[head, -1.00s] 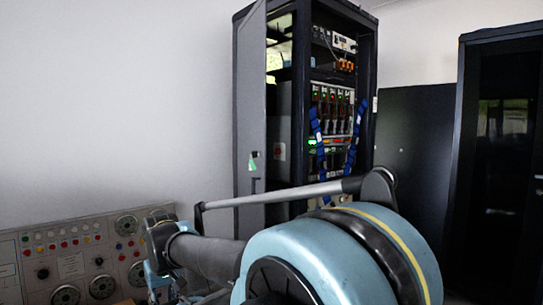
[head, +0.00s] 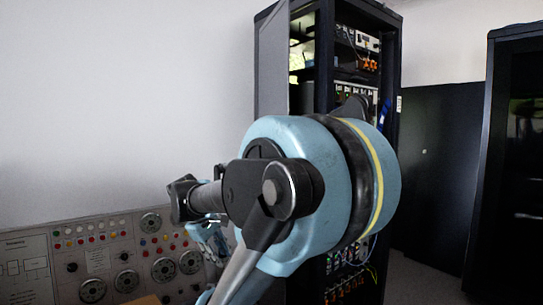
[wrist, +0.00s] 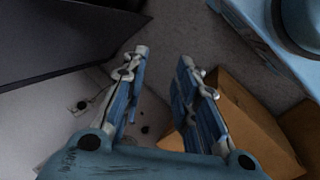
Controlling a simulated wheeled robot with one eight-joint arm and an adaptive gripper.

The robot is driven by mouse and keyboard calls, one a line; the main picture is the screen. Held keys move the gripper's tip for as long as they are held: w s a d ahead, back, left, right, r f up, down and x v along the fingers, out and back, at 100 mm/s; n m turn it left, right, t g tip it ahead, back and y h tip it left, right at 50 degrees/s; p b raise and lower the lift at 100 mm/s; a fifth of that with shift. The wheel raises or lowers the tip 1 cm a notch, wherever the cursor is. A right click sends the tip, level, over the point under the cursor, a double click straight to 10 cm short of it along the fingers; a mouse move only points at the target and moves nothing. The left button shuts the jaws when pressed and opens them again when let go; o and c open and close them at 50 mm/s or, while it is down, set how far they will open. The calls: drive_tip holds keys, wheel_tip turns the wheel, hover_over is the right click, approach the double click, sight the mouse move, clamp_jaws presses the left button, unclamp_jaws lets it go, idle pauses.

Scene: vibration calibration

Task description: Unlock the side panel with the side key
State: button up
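An equipment rack (head: 390,120) stands behind my arm in the head view. A tall grey side panel (head: 272,75) shows at its left edge; its lower part is hidden by my arm. I cannot make out a lock or the side key in either view now. My gripper (wrist: 162,58) is open in the wrist view, with its two fingers apart and nothing between them. It points at grey floor.
A control console (head: 98,258) with knobs and lamps stands at the lower left. A brown box (wrist: 235,105) lies right of the fingers, and a pale surface with dark spots (wrist: 75,105) lies left. A dark cabinet (head: 510,170) stands at the right. Bare wall fills the upper left.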

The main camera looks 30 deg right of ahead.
drive_tip(key=w+d+r+n+g+h, duration=0.3)
drive_tip(key=w+d+r+n+h, duration=0.3)
drive_tip(key=w+r, duration=0.65)
drive_tip(key=w+d+r+n+g+h, duration=0.2)
drive_tip(key=w+d+r+n+h, duration=0.3)
drive_tip(key=w+d+r, duration=0.75)
drive_tip(key=shift+m+h, duration=0.5)
drive_tip(key=shift+h, duration=0.2)
drive_tip(key=s+d+r, duration=0.1)
drive_tip(key=s+d, duration=0.1)
drive_tip(key=d, duration=0.2)
drive_tip(key=s+d+r, duration=0.1)
drive_tip(key=s+d, duration=0.1)
drive_tip(key=d, duration=0.2)
drive_tip(key=s+d+r, duration=0.1)
drive_tip(key=s+d, duration=0.2)
drive_tip(key=d, duration=0.1)
drive_tip(key=shift+s+d+r, duration=0.1)
drive_tip(key=shift+d+r, duration=0.1)
drive_tip(key=shift+r, duration=0.15)
clamp_jaws()
